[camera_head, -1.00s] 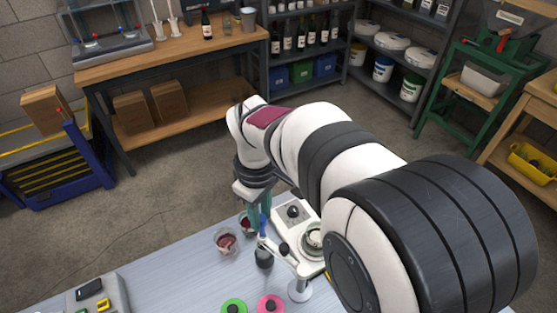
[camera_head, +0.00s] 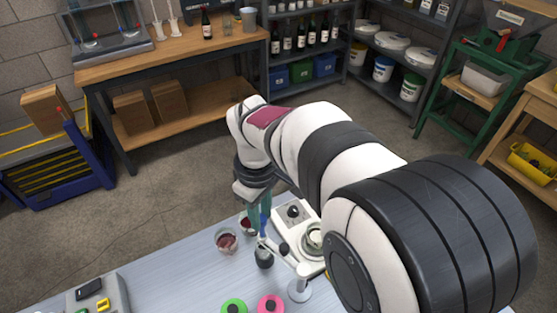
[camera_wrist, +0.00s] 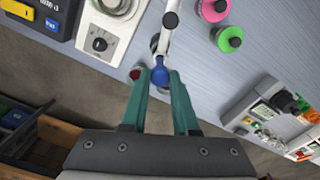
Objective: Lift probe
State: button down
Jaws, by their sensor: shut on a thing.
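The probe (camera_head: 263,222) shows as a blue top at the end of a white holder arm (camera_head: 284,257). In the wrist view the blue part (camera_wrist: 160,75) sits between the green fingertips of my gripper (camera_wrist: 158,78). My gripper (camera_head: 259,213) points down over the bench and is shut on the blue part. The probe's lower part is hidden in the wrist view.
Two glasses with red liquid (camera_head: 227,241) stand left of the probe, one partly behind my gripper. A white instrument with a dial (camera_head: 294,213) is close on the right. Green (camera_head: 234,307) and pink (camera_head: 270,304) round items lie in front. Bare bench (camera_head: 170,275) lies to the left.

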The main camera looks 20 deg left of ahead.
jog(key=shift+r, duration=0.15)
jog(key=c, duration=0.7)
grip_release()
jog(key=shift+o, duration=0.2)
notch_tip(320, 180, up, 16)
